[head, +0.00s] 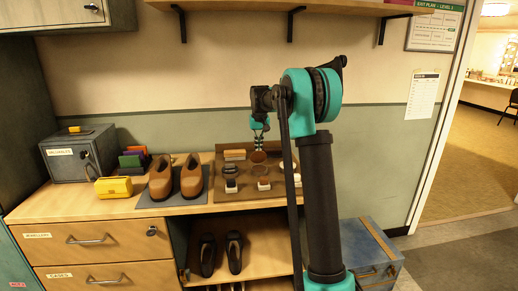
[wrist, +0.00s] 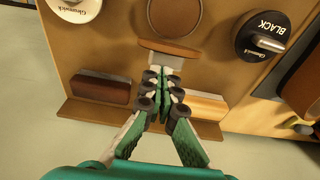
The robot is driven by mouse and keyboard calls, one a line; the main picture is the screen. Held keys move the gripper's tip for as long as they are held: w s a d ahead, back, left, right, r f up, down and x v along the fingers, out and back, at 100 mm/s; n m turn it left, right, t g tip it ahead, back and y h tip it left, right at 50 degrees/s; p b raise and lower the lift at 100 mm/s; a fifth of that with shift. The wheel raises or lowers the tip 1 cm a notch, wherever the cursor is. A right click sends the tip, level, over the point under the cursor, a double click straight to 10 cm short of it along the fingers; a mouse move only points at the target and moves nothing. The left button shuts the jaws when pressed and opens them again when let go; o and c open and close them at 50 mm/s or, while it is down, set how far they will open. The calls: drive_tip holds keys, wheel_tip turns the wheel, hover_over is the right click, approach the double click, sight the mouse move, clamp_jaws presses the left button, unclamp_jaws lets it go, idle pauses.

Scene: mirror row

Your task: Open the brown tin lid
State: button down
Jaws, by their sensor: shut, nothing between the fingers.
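A round brown disc with a darker rim (wrist: 175,15) lies at the top of the wrist view, cut off by the frame edge. It looks like the brown tin or its lid; no label shows. In the head view a brown disc (head: 258,157) shows just below my gripper (head: 258,136). In the wrist view my gripper (wrist: 165,88) is shut and empty. Its fingertips point at a brown strip with a pale edge (wrist: 168,49), which lies between them and the disc. Whether they touch the strip cannot be told.
A black tin (wrist: 263,36) and a white-topped tin (wrist: 75,6) flank the disc. Brushes lie left (wrist: 102,88) and right (wrist: 207,106) of my fingers on the brown mat (wrist: 120,45).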

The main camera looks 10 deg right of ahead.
sight(260, 152)
drive_tip(key=shift+w+f, duration=0.1)
drive_tip(key=shift+w, duration=0.4)
idle(0.4)
drive_tip(key=shift+s+f, duration=0.1)
drive_tip(key=shift+s, duration=0.05)
drive_tip(key=shift+s+f, duration=0.25)
drive_tip(key=shift+s, duration=0.45)
wheel_tip(260, 152, up, 14)
drive_tip(key=s, duration=0.2)
drive_tip(key=s+d+f, duration=0.1)
drive_tip(key=s+f, duration=0.9)
drive_tip(key=s, duration=0.4)
drive_tip(key=s+d+f+t, duration=0.1)
drive_tip(key=s+f, duration=0.9)
drive_tip(key=s, duration=0.4)
drive_tip(key=s+d+f+t, duration=0.1)
drive_tip(key=s+f, duration=0.9)
drive_tip(key=s, duration=0.4)
drive_tip(key=shift+s+d, duration=0.15)
drive_tip(key=shift+s, duration=0.2)
